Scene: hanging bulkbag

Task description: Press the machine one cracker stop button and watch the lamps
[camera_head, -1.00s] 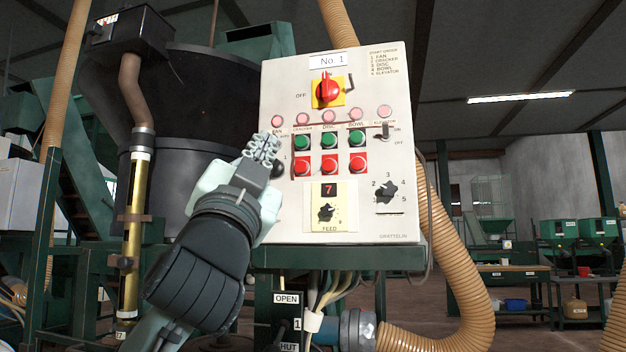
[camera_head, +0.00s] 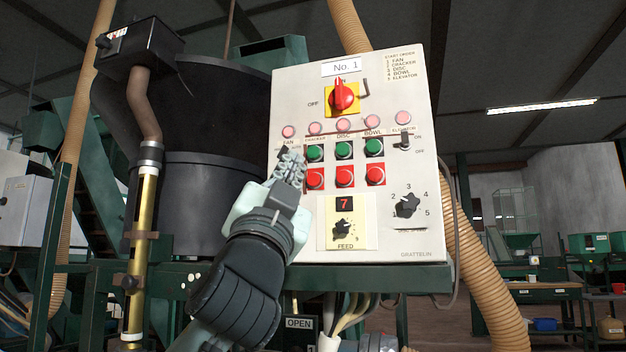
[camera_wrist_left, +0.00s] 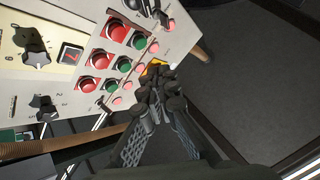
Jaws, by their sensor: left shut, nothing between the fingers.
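The machine one panel (camera_head: 430,225) is a pale board marked "No. 1". The cracker stop button (camera_head: 315,178) is the leftmost red one, under the leftmost green button (camera_head: 314,152); in the wrist view the stop button (camera_wrist_left: 117,30) is topmost of the reds. A row of pale pink lamps (camera_head: 343,124) runs above; all look alike, and I cannot tell if any is lit. My left gripper (camera_head: 291,162) is shut and empty, just left of the cracker buttons in the picture; contact cannot be judged. It also shows in the wrist view (camera_wrist_left: 157,82). My right gripper is out of view.
A red main switch (camera_head: 343,96) on a yellow plate is above the lamps. A feed knob (camera_head: 343,230) and a numbered selector (camera_head: 407,205) sit lower. A yellow tube (camera_head: 141,235) and dark drum (camera_head: 195,200) stand left; a ribbed hose (camera_head: 480,270) is right.

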